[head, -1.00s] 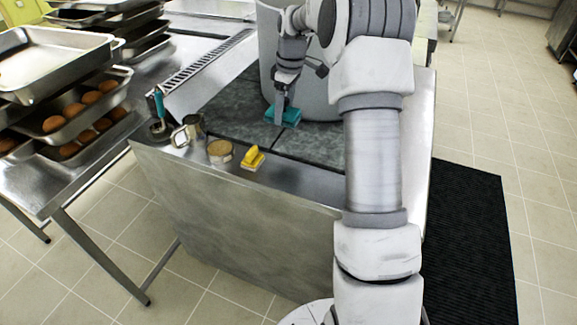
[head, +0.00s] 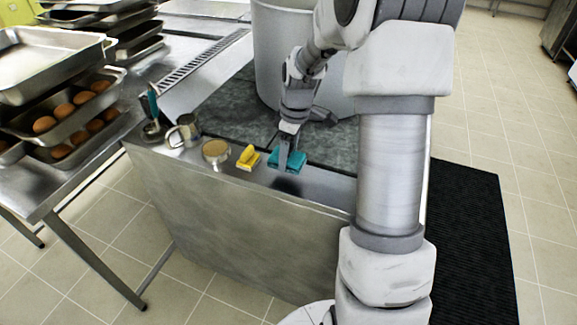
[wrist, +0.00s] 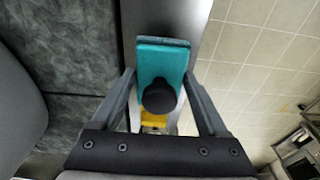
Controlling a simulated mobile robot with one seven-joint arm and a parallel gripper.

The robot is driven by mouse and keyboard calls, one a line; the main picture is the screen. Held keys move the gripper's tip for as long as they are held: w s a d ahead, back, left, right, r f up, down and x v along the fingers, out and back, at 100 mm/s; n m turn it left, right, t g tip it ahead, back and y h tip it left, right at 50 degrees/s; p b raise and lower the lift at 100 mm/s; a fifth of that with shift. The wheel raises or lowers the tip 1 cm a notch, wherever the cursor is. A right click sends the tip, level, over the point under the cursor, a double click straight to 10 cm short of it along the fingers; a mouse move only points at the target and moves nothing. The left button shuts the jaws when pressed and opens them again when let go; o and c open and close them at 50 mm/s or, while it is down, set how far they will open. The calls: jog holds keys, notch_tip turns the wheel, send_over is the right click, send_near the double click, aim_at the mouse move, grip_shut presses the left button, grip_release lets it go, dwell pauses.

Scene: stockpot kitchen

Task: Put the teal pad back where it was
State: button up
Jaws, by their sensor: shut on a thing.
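The teal pad (head: 288,160) is in my gripper (head: 287,165), over the metal front strip of the counter and just right of the yellow block (head: 248,158). In the wrist view the teal pad (wrist: 161,62) with its dark round knob (wrist: 159,96) lies between the two fingers of my gripper (wrist: 160,85). A dark shadow lies on the strip below the pad. Whether the pad touches the strip cannot be told. The yellow block (wrist: 153,120) shows partly behind the knob in the wrist view.
A round tan-topped container (head: 216,150), a metal jug (head: 184,131) and a teal-handled tool (head: 153,108) stand along the strip to the left. A large pot (head: 285,50) stands behind on the dark stone surface. The strip right of the pad is clear.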

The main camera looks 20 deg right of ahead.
aim_at(292, 146)
notch_tip(292, 146, down, 4)
jog(key=shift+s+f+b, duration=0.1)
jog(key=shift+b, duration=0.2)
jog(key=o, duration=1.3)
jog(key=shift+o, duration=0.2)
jog(key=r, duration=0.3)
jog(key=r+p, duration=0.1)
jog(key=r, duration=0.3)
jog(key=d+r, duration=0.1)
jog(key=r, duration=0.2)
jog(key=shift+s+r+p, duration=0.3)
jog(key=shift+s+r, duration=0.05)
jog(key=shift+s, duration=0.05)
jog(key=shift+s+r, duration=0.1)
jog(key=shift+r, duration=0.6)
